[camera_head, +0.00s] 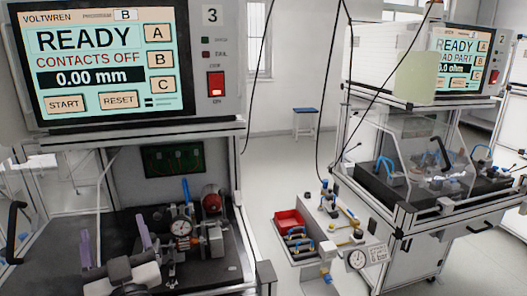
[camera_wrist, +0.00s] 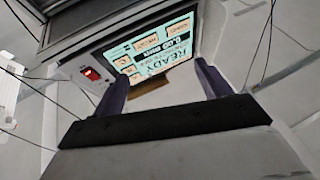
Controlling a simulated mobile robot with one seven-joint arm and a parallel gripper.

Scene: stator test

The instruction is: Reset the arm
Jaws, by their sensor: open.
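My gripper (camera_head: 113,232) is at the lower left of the head view, over the dark work surface (camera_head: 60,225) of the near test station. Its two purple fingers stand apart and point up. In the wrist view my gripper (camera_wrist: 160,72) shows both fingers spread, with nothing held between them. Beyond them is the station's screen (camera_wrist: 160,48), seen tilted. In the head view the screen (camera_head: 105,55) reads READY, CONTACTS OFF and 0.00 mm.
A dial gauge (camera_head: 181,228) and a fixture with a red round part (camera_head: 211,201) stand just right of my gripper. A second station (camera_head: 440,165) with a clear guard is at the right. A red bin (camera_head: 288,222) sits on a bench between them. Black cables hang between the stations.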

